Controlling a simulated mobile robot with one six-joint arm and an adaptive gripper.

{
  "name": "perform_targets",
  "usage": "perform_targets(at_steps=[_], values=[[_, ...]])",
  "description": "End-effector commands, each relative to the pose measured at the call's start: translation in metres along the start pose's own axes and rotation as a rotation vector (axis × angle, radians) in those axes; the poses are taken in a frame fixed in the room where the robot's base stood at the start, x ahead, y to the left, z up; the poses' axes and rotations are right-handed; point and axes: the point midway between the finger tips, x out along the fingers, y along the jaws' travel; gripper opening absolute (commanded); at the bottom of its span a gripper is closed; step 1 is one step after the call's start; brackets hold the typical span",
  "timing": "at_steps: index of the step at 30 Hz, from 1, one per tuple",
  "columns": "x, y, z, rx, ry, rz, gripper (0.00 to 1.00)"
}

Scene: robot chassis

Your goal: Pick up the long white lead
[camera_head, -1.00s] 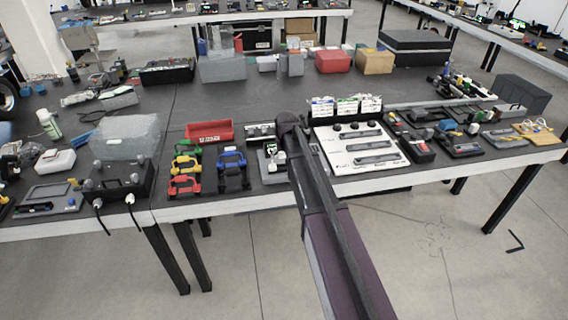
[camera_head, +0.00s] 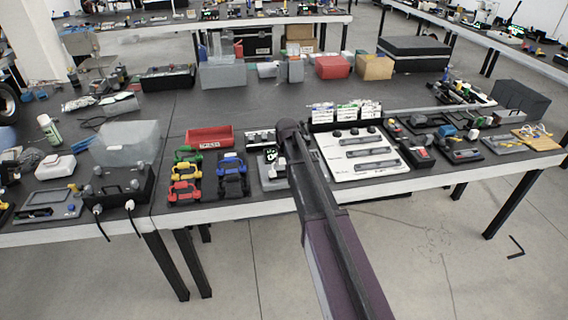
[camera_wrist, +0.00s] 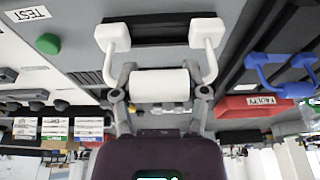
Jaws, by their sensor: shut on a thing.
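The long white lead (camera_wrist: 161,83) shows in the wrist view as a white handle-like piece, with a thick bar in the middle and a white curved arm running to a white block on each side. My gripper (camera_wrist: 158,92) is shut on the thick bar, with one finger at each end of it. The two white blocks lie against a dark strip on a grey panel. I cannot tell whether they are clear of it. In the head view my arm covers the gripper and most of the lead.
A blue lead (camera_head: 232,165) and several red, yellow and green ones (camera_head: 184,175) stand left of my arm. A red bin (camera_head: 209,137) is behind them. A white panel with slots (camera_head: 360,165) is close on the right.

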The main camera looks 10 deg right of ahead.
Motion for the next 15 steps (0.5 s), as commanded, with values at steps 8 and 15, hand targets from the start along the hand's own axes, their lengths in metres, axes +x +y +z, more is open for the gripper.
perform_targets(at_steps=[8, 15], values=[[-0.019, 0.000, -0.006, 0.000, 0.003, 0.000, 0.01], [-0.037, 0.002, 0.000, 0.000, 0.002, 0.001, 0.01]])
